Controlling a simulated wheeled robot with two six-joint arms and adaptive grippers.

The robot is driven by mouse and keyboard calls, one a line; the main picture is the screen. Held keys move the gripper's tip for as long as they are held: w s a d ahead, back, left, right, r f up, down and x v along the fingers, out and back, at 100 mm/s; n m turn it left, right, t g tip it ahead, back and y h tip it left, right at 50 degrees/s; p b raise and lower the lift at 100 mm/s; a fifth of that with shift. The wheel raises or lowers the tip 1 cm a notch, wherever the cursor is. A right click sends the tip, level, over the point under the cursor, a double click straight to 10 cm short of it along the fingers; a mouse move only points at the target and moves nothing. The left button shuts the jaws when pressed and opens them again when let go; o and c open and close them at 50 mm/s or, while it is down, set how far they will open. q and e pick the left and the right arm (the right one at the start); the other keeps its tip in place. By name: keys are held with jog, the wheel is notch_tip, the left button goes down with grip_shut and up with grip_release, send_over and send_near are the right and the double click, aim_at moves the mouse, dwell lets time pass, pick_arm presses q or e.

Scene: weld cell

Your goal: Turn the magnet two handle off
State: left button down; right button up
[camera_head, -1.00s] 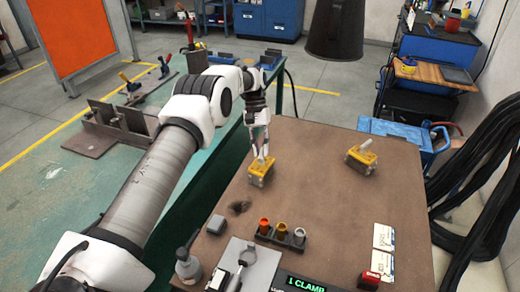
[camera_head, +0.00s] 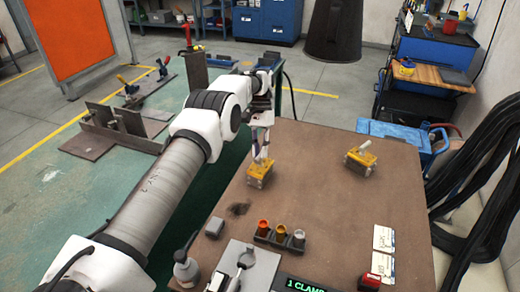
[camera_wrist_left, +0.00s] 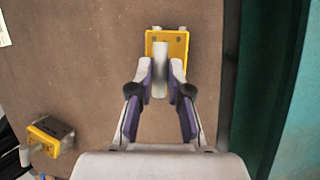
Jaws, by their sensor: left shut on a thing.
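Two yellow magnets with pale handles stand on the brown table. One magnet (camera_head: 260,169) is near the table's left edge, under my left gripper (camera_head: 262,153). In the left wrist view this magnet (camera_wrist_left: 180,42) sits ahead of the gripper (camera_wrist_left: 160,78), and its pale handle (camera_wrist_left: 161,75) lies between the purple-lined fingers. The left gripper is shut on this handle. The other magnet (camera_head: 361,160) stands apart to the right, its handle tilted up; it also shows at lower left in the left wrist view (camera_wrist_left: 45,135). I cannot read which magnet is number two. My right gripper is not in view.
A rack of small coloured cups (camera_head: 280,236), a grey clamp plate (camera_head: 262,262), a display reading "1 CLAMP" (camera_head: 305,285), white cards (camera_head: 383,245) and a red block (camera_head: 370,281) occupy the near table. The table between the magnets is clear.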

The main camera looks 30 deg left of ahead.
pick_arm(q)
jog(key=c, duration=1.1)
grip_release()
notch_tip(320, 180, up, 10)
jog(key=shift+f, duration=0.1)
